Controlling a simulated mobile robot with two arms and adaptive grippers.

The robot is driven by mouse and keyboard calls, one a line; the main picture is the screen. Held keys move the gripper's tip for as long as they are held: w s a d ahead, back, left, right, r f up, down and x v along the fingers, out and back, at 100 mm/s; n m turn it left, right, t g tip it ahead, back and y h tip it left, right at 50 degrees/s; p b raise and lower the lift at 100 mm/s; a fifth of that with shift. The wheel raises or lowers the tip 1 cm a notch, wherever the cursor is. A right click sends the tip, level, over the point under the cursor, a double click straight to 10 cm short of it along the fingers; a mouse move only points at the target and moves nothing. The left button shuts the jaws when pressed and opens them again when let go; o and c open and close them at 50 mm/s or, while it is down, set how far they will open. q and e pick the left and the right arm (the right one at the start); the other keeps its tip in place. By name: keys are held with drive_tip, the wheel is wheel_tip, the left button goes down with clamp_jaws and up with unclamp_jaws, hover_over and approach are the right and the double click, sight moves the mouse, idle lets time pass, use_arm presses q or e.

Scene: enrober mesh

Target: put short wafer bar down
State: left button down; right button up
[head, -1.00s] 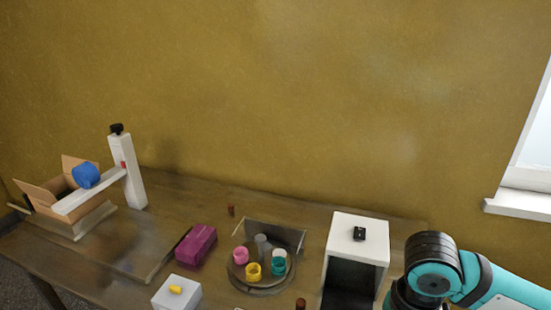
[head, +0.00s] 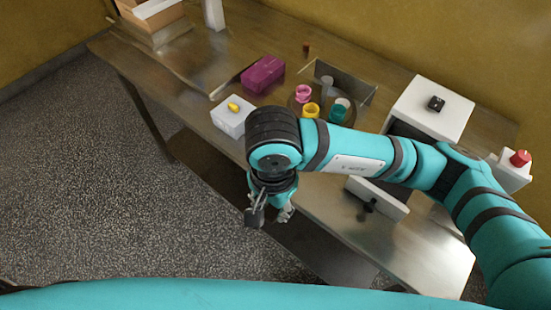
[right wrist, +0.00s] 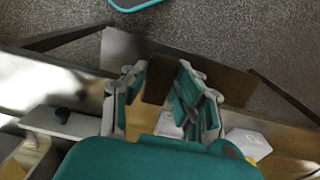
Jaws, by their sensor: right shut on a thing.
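My right gripper (head: 270,214) hangs in front of the work table's front edge in the head view. In the right wrist view its two fingers (right wrist: 160,98) stand apart with a dark brown piece (right wrist: 156,86) between them, apparently the short wafer bar. Its outline is hard to separate from the brown background. The bar cannot be made out in the head view. A small dark brown upright piece (head: 306,47) stands at the back of the table (head: 205,62); I cannot tell what it is. My left gripper is out of view.
A white block with a yellow piece (head: 233,116), a purple box (head: 263,74) and a round stand with pink, yellow and teal cups (head: 312,110) are on the table. A white machine (head: 430,108), a white panel with a black knob (head: 378,198) and a red button (head: 520,158) are to the right.

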drive_tip(key=shift+w+a, duration=0.25)
drive_tip(key=w+p, duration=0.1)
drive_tip(key=w, duration=0.4)
drive_tip(key=w+d+f+p, duration=0.1)
drive_tip(key=w+p, duration=0.1)
drive_tip(key=w, duration=0.2)
drive_tip(key=w+d+p, duration=0.1)
drive_tip(key=w+p, duration=0.1)
drive_tip(key=w, duration=0.3)
drive_tip(key=shift+w+f, duration=0.2)
drive_tip(key=shift+w, duration=0.1)
drive_tip(key=shift+w+d+f+p, duration=0.1)
drive_tip(key=shift+w+f+p, duration=0.15)
drive_tip(key=shift+p, duration=0.2)
wheel_tip(320, 180, down, 2)
drive_tip(key=shift+f+p, duration=0.25)
drive_tip(key=shift+p, duration=0.35)
drive_tip(key=shift+f, duration=0.35)
